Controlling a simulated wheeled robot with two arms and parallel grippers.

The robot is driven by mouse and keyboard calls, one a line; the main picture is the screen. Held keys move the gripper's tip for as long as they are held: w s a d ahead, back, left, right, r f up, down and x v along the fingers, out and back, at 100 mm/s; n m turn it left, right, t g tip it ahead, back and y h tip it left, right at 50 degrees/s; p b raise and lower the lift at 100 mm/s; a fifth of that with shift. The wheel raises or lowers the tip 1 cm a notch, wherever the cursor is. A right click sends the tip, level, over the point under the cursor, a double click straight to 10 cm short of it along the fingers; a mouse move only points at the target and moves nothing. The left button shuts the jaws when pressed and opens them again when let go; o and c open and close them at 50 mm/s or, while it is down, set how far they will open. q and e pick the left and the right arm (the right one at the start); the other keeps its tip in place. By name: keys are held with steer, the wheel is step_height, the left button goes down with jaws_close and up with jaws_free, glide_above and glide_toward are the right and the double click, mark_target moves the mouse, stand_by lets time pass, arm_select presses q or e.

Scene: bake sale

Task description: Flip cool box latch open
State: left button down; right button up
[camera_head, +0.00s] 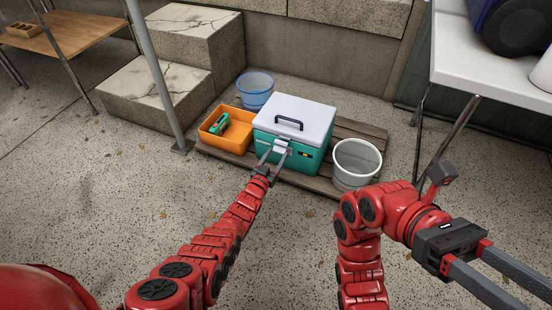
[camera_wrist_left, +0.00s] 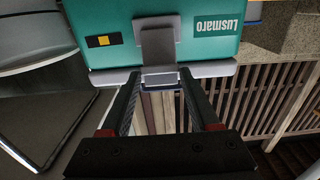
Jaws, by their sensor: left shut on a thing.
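The teal cool box (camera_head: 297,157) with a pale grey lid (camera_head: 292,110) and dark handle stands on a wooden pallet. Its lid is down. The grey latch (camera_head: 282,147) is on its front side. My left gripper (camera_head: 274,154) reaches the front of the box and is shut on the latch. In the left wrist view, the two fingers (camera_wrist_left: 160,80) sit on either side of the latch (camera_wrist_left: 158,45). My right gripper (camera_head: 500,282) is at the lower right, away from the box, its fingers apart and empty; the tips run out of frame.
An orange crate (camera_head: 209,139) with a green item inside and a blue tub (camera_head: 255,91) stand left of the box. A white bucket (camera_head: 355,163) stands close on its right. The pallet (camera_head: 362,129) carries the box. A white table (camera_head: 497,83) is at upper right; front floor is clear.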

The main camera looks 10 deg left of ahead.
arm_select(q)
steer(key=shift+s+a+f+t+h+b, duration=0.15)
steer(key=shift+f+t+b, duration=0.25)
steer(key=shift+b, duration=0.75)
steer(key=shift+s+d+f+t+h+b, duration=0.1)
steer(key=shift+f+t+b, duration=0.25)
steer(key=shift+b, duration=0.75)
steer(key=shift+s+a+f+t+h+b, duration=0.2)
steer(key=shift+t+b, duration=0.25)
steer(key=shift+b, duration=0.7)
arm_select(e)
steer(key=s+d+f+n+t, duration=0.1)
steer(key=s+d+f+t, duration=0.2)
steer(key=f, duration=0.6)
steer(key=shift+s+d+f+n+t+y, duration=0.3)
steer(key=shift+s+d+t+y, duration=0.1)
steer(key=shift+s+d, duration=1.1)
arm_select(q)
steer(key=shift+d, duration=0.15)
arm_select(e)
steer(key=shift+s+a, duration=0.1)
steer(key=shift+a, duration=0.1)
arm_select(q)
steer(key=shift+c, duration=0.6)
jaws_free()
